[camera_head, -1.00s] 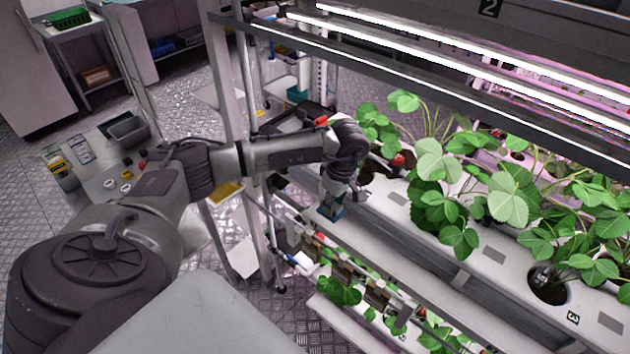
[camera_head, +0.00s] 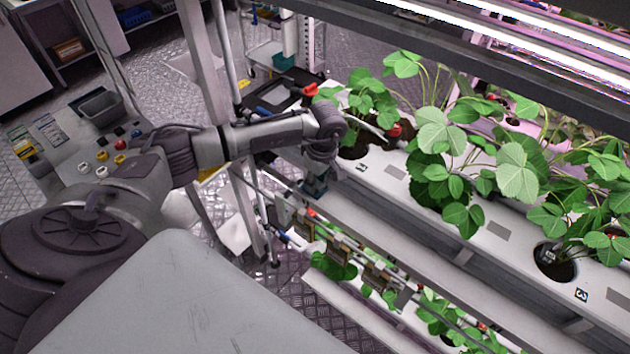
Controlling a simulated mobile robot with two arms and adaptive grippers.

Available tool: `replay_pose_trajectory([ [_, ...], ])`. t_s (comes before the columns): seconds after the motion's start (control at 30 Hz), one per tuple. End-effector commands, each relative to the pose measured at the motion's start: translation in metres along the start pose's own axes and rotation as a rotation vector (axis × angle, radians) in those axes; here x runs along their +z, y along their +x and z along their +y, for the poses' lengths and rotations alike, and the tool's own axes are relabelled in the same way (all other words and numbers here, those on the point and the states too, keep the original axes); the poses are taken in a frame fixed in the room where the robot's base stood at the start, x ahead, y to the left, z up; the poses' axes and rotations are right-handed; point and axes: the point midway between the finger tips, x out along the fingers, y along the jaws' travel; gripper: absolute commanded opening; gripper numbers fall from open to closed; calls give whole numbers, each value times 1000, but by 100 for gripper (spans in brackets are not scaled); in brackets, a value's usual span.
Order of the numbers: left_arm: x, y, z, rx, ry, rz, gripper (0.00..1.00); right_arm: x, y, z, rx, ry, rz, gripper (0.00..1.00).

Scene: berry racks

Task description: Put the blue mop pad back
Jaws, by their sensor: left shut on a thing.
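My left arm reaches across to the berry rack, and my left gripper (camera_head: 316,184) points down at the left end of the white planting trough (camera_head: 395,172). It is shut on a small blue-teal thing (camera_head: 313,187), which looks like the blue mop pad. Only a little of it shows between and below the fingers. It is at the trough's front edge, and I cannot tell whether it touches the rack. My right gripper is out of view.
Strawberry plants (camera_head: 440,140) fill the trough to the right. Rack posts (camera_head: 203,60) stand close to my left arm. A rail with brown clips (camera_head: 340,246) runs below the gripper. A control panel with buttons (camera_head: 105,160) and a grey bin (camera_head: 102,107) lies at left.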

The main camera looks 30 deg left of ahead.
Motion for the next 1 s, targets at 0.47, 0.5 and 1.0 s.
replay_pose_trajectory([
  [0.47, 0, 3, 0, -1, 1, 1, 41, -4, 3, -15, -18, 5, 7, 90],
  [0.5, 0, 3, 0, -1, 1, 1, 41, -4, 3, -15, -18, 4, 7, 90],
  [1.0, 0, -35, 1, 6, 1, 2, 41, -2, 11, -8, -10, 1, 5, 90],
])
